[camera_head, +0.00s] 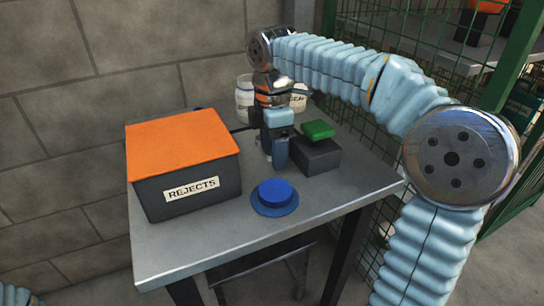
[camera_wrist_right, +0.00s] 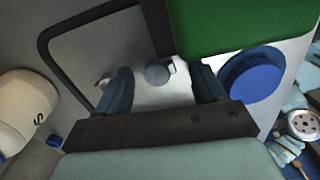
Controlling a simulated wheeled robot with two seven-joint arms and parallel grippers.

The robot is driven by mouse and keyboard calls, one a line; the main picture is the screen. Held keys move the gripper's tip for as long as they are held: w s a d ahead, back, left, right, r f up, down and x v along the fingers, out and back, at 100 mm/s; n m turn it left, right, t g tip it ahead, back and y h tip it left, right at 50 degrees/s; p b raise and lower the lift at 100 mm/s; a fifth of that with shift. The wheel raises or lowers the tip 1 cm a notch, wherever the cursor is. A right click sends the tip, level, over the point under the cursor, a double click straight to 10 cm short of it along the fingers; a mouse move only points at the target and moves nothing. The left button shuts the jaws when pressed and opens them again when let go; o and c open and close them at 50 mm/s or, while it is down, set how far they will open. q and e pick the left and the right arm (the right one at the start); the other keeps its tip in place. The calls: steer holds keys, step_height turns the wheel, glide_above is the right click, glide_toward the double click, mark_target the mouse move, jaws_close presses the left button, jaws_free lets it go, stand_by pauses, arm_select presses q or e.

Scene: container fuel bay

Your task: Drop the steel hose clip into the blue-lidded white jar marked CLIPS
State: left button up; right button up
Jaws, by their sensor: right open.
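My right gripper (camera_head: 275,160) points down over the table, behind the blue round piece. In the right wrist view its two dark fingers (camera_wrist_right: 163,88) are apart. Between and beyond them show a small grey disc (camera_wrist_right: 158,72) and pale metallic bits; I cannot tell if these are the steel hose clip. Two white jars (camera_head: 244,100) stand at the back, partly behind my gripper; the left one's label is unreadable. In the wrist view a white jar (camera_wrist_right: 22,105) shows an "S". I cannot make out a blue lid on it. My left gripper is out of view.
A dark REJECTS box (camera_head: 160,196) with an orange top stands at the left. A green block (camera_head: 318,129) sits on a dark box (camera_head: 318,158) right of my gripper. A blue round piece (camera_head: 275,194) lies at the front edge. A green mesh fence (camera_head: 372,150) is at the right.

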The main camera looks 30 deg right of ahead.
steer(key=c, duration=1.2)
steer(key=shift+r, duration=0.2)
steer(key=shift+r, duration=0.25)
step_height(320, 180, up, 3)
steer(key=shift+s+a+r+p, duration=0.1)
steer(key=shift+s+p, duration=0.05)
steer(key=shift+p, duration=0.3)
steer(key=s+a+r, duration=0.6)
steer(key=s+r, duration=0.3)
steer(key=s, duration=0.2)
steer(key=shift+s+a, duration=0.4)
